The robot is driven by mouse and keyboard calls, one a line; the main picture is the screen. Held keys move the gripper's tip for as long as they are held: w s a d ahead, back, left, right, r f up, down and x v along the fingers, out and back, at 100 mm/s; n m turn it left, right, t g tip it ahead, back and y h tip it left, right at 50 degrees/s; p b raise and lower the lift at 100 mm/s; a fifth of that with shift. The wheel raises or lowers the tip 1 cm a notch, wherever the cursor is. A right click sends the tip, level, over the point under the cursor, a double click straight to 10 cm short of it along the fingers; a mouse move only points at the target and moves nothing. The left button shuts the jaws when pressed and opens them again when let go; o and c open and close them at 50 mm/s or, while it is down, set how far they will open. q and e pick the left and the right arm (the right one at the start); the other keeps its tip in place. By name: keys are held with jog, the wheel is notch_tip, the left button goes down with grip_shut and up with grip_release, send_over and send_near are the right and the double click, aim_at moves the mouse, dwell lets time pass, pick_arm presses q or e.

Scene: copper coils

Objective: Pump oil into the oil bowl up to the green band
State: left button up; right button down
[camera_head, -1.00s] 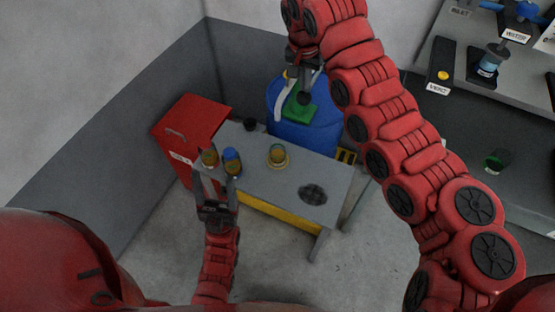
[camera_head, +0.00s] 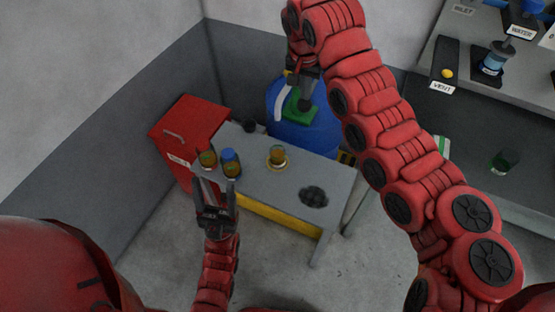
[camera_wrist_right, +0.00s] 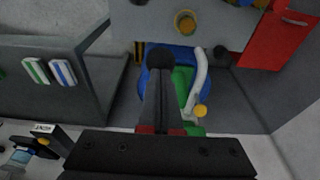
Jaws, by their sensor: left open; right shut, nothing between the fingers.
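The oil bowl, an amber cup-like vessel with a yellow base ring (camera_head: 277,157), stands on the grey table; it also shows in the right wrist view (camera_wrist_right: 185,22). Its fill level is too small to read. Behind the table stands a blue drum (camera_head: 325,138) with a green top (camera_head: 299,116) and a pale curved spout or lever (camera_head: 282,103). My right gripper (camera_head: 304,92) is shut and empty above the drum top. A black knob (camera_wrist_right: 160,57) sits at its fingertips; I cannot tell whether they touch. My left gripper (camera_head: 214,184) is open at the table's front-left edge.
Two small amber jars, one red-and-green topped (camera_head: 207,159) and one blue-topped (camera_head: 231,162), stand just beyond my left gripper. A red cabinet (camera_head: 190,122) is at the left. A dark round grate (camera_head: 313,196) lies on the table's right. A shelf (camera_head: 480,125) with stations is at the right.

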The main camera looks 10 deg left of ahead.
notch_tip(320, 180, up, 18)
jog(key=w+p, duration=0.1)
jog(key=p, duration=1.1)
jog(key=shift+w+d+r, duration=0.15)
jog(key=shift+w+d, duration=0.1)
jog(key=shift+w, duration=0.1)
